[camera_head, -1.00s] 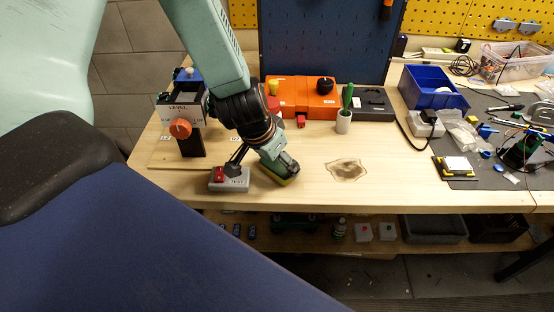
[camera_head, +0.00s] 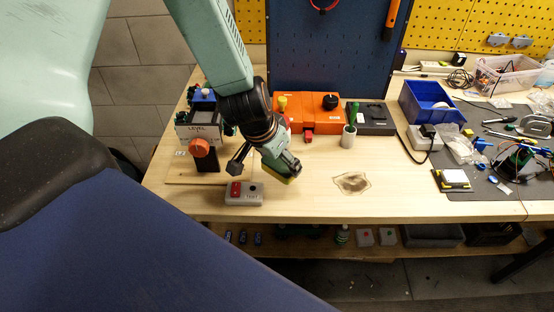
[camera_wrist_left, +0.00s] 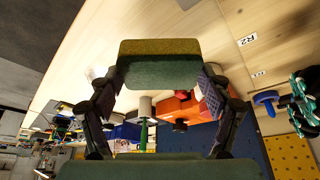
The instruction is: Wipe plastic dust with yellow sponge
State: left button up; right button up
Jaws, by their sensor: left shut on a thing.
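The yellow sponge (camera_head: 279,177) is in my left gripper (camera_head: 284,168) and shows as a yellow edge under the fingers in the head view. In the left wrist view the sponge (camera_wrist_left: 160,62) has a yellow strip and a dark green face, with my left gripper's fingers (camera_wrist_left: 160,92) on either side of it. The plastic dust (camera_head: 351,183) is a brownish patch on the wooden bench, to the right of the sponge and apart from it. My right gripper is not in view.
A grey test box (camera_head: 244,194) with a red switch sits just left of and in front of the gripper. Behind are an orange unit (camera_head: 308,112) and a white cup (camera_head: 348,139) with a green-handled tool. A blue bin (camera_head: 428,103) stands right. Bench around the dust is clear.

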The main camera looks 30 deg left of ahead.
pick_arm(q)
jog(key=shift+a+r+p, duration=0.1)
jog(key=shift+r+p, duration=0.55)
jog(key=shift+r, duration=0.55)
jog(key=shift+s+d, duration=0.1)
jog(key=shift+d, duration=0.1)
jog(key=shift+a+f, duration=0.1)
jog(key=shift+a, duration=0.1)
jog(key=shift+d, duration=0.2)
